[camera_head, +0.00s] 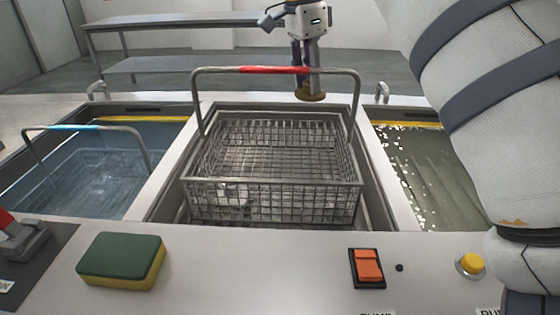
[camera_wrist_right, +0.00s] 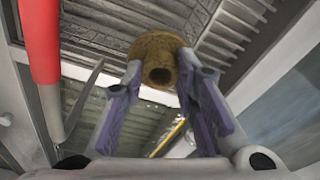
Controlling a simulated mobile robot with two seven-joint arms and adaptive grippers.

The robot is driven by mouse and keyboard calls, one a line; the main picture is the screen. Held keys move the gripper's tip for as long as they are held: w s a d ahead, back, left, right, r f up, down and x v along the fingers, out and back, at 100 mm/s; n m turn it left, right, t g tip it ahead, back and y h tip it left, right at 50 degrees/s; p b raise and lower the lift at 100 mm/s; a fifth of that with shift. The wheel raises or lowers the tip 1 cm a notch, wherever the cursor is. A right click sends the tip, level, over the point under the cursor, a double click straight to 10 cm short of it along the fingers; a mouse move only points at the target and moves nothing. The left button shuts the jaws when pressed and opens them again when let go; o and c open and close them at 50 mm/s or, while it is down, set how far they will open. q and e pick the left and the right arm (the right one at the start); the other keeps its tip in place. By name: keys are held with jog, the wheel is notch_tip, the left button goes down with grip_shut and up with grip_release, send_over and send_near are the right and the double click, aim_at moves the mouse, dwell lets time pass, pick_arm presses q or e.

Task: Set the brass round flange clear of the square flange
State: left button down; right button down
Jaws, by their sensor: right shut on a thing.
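The brass round flange (camera_head: 312,97) is held between the fingers of my right gripper (camera_head: 306,80), above the far side of the wire basket. In the right wrist view the flange (camera_wrist_right: 156,50) shows its round disc and a hollow hub, with the purple-padded fingers of the gripper (camera_wrist_right: 158,82) on either side of the hub. A small pale object (camera_head: 232,194) lies low in the basket's front left, partly hidden by the mesh. I cannot tell whether it is the square flange. My left gripper is out of view.
The wire basket (camera_head: 272,186) sits in the middle tank, its red-gripped handle (camera_head: 272,70) standing up. A blue-handled basket (camera_head: 95,180) sits in the left tank. Murky liquid (camera_head: 430,175) fills the right tank. A sponge (camera_head: 121,258) and orange switch (camera_head: 368,266) are on the front ledge.

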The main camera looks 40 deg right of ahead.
aim_at(301, 93)
notch_tip(301, 93, down, 16)
jog(key=shift+r, duration=0.2)
jog(key=shift+f, duration=0.15)
jog(key=c, duration=1.3)
grip_release()
jog(key=r, duration=0.4)
jog(key=a+r, duration=0.1)
jog(key=r, duration=0.7)
jog(key=shift+w+a+r, duration=0.1)
jog(key=shift+w+a, duration=0.1)
jog(key=shift+a, duration=0.15)
